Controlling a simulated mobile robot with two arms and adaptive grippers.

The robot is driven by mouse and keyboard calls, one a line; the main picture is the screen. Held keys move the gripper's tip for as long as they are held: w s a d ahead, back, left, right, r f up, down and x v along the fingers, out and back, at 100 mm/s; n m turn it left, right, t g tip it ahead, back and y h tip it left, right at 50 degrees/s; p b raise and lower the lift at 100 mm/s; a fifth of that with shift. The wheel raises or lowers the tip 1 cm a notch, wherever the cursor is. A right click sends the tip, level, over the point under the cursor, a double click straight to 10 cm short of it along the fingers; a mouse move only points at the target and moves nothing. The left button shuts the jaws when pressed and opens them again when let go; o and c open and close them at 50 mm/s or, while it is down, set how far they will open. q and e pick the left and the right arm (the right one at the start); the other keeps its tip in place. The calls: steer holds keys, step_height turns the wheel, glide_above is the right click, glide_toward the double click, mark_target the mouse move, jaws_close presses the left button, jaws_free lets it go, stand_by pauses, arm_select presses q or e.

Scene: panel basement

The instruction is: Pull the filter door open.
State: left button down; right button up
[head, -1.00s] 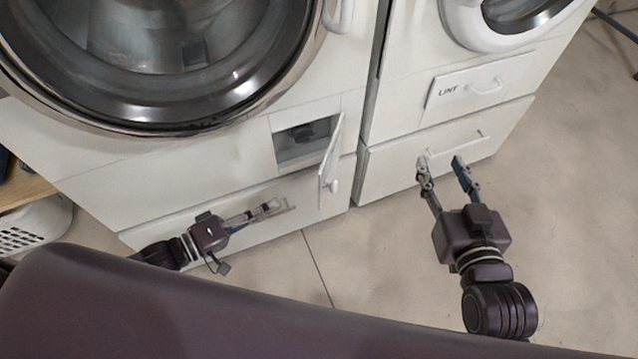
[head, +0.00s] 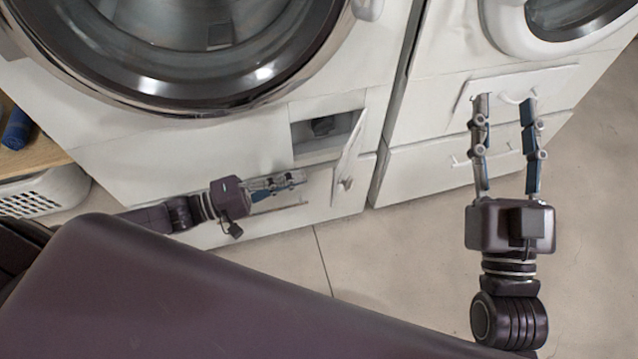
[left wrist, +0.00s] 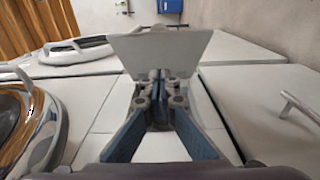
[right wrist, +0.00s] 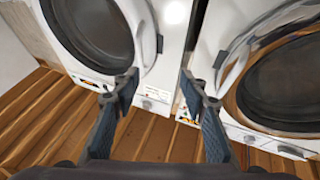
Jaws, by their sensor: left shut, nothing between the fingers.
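The filter door (head: 350,148) is a small white flap with a round knob (head: 347,184), low on the left washing machine. It stands swung out to the right of its opening (head: 302,140); a dark round part (head: 322,126) shows inside. My left gripper (head: 298,180) is shut and empty, left of the door and just below the opening, apart from the knob in the head view. In the left wrist view a pale panel (left wrist: 160,48), seemingly the door, stands beyond the shut fingers (left wrist: 158,76). My right gripper (head: 504,98) is open and empty before the right machine.
A white flap with a handle (head: 557,82) is on the right machine, partly behind my right gripper. A drawer (head: 430,172) lies below it. A white basket (head: 45,192) stands under a wooden shelf at left. The floor (head: 400,255) in front is clear.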

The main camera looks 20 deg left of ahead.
arm_select(q)
steer(key=shift+w+d+b, duration=0.2)
steer(key=shift+d+b, duration=0.05)
steer(key=shift+d, duration=1.1)
steer(key=shift+w+d+b, duration=0.15)
steer(key=shift+d+b, duration=0.05)
steer(key=shift+d, duration=1.15)
arm_select(e)
steer(key=s+r+t+y, duration=0.1)
steer(key=s+r+t, duration=0.2)
steer(key=r, duration=0.2)
steer(key=shift+s+r, duration=0.25)
steer(key=shift+w+d, duration=0.1)
